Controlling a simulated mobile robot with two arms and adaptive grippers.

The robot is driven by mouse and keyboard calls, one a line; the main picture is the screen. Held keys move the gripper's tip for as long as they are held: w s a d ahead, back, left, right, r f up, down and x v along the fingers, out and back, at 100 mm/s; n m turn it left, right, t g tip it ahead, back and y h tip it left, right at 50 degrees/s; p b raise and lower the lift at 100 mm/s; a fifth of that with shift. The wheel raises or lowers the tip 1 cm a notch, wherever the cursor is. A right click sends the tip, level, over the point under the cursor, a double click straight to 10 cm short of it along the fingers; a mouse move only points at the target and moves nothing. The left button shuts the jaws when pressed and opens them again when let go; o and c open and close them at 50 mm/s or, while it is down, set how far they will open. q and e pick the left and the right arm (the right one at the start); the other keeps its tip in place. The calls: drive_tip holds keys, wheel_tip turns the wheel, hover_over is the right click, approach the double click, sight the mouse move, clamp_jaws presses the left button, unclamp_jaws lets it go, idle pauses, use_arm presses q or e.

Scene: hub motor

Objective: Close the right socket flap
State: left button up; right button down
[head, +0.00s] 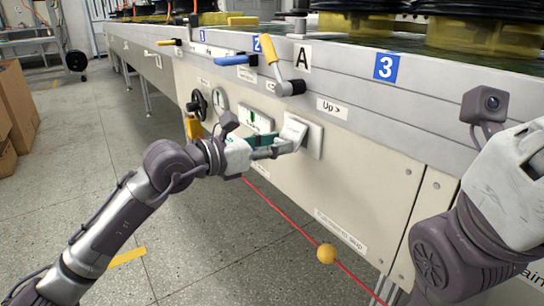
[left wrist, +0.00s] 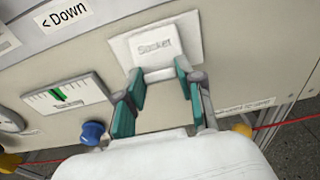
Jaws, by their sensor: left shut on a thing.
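The white socket (head: 313,146) sits on the machine's front panel. Its flap (head: 293,130) stands out at a tilt from the plate in the head view. In the left wrist view the flap (left wrist: 158,46) faces me and reads "Socket". My left gripper (head: 285,147) is at the flap's lower edge. The exact contact is partly hidden. My right gripper's white housing (head: 515,185) is at the right edge; its fingers are out of view.
A gauge (left wrist: 66,96) and a blue knob (left wrist: 93,132) are left of the socket. A yellow-handled lever (head: 268,50) and a blue-handled one (head: 236,60) jut out above. A red cord with a yellow ball (head: 326,253) runs below. The floor at left is open.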

use_arm(q)
drive_tip(key=shift+w+d+f+t+h+b, duration=0.35)
drive_tip(key=shift+f+t+h+b, duration=0.35)
drive_tip(key=shift+b, duration=0.9)
drive_tip(key=shift+w+d+f+t+h+b, duration=0.3)
drive_tip(key=shift+t+h+b, duration=0.2)
drive_tip(key=shift+h+b, duration=0.75)
drive_tip(key=shift+w+d+f+t+h+b, duration=0.2)
drive_tip(key=shift+d+f+t+h+b, duration=0.35)
drive_tip(key=shift+b, duration=1.35)
drive_tip(key=shift+a+r, duration=0.15)
drive_tip(key=o, duration=1.2)
drive_tip(key=shift+c, duration=0.2)
drive_tip(key=shift+s, duration=0.1)
drive_tip(key=v, duration=1.2)
